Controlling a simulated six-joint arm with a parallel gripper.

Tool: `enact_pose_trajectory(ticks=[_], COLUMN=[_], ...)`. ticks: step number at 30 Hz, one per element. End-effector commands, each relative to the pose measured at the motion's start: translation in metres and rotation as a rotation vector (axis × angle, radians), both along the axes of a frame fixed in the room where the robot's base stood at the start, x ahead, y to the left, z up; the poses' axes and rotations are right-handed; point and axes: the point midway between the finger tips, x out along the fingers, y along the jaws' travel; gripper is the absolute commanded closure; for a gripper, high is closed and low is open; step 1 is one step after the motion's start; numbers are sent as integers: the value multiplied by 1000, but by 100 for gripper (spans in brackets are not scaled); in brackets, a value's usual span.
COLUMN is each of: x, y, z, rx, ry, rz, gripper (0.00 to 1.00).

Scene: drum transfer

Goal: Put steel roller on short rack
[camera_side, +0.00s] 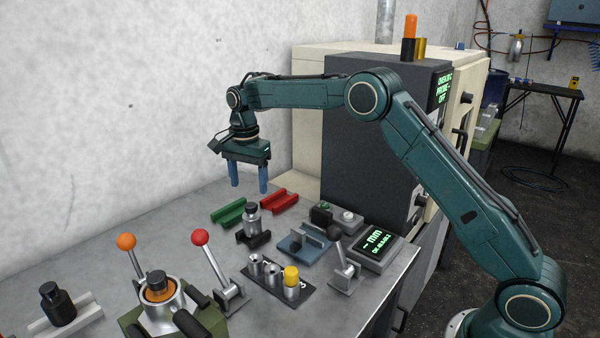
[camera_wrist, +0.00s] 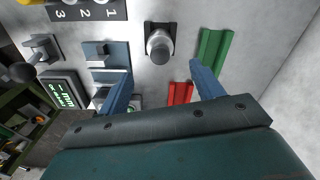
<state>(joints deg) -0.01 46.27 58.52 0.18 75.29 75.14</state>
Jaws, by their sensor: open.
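A steel roller (camera_side: 252,224) with a black knob stands upright on a small black holder (camera_side: 254,240); the roller also shows in the wrist view (camera_wrist: 160,50). Behind it lie a green rack (camera_side: 230,211) and a red rack (camera_side: 279,202), both empty. A blue rack (camera_side: 303,241) lies to its right. I cannot tell for sure which one is the short rack. My gripper (camera_side: 249,188) is open and empty above the roller, pointing down, its blue fingers apart. In the wrist view the roller shows beyond the gap between the fingertips (camera_wrist: 160,77).
A plate (camera_side: 270,274) with numbered wells and a yellow-capped piece stands in front. Red-knobbed (camera_side: 200,237) and orange-knobbed (camera_side: 126,241) levers rise nearby. A dark drum (camera_side: 58,302) sits on a white rack at left. A display box (camera_side: 372,247) and the dark machine bound the right.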

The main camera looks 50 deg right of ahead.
Motion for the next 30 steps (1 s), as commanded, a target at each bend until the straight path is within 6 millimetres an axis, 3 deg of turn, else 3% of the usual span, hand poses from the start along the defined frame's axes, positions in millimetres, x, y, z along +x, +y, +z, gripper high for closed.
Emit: enact_pose_trajectory(ticks=[3,9,30], x=[1,0,-2], y=[0,0,0], z=[15,27,31], rx=[0,0,0], ry=[-3,0,-3], rz=[0,0,7], gripper=[34,34,34])
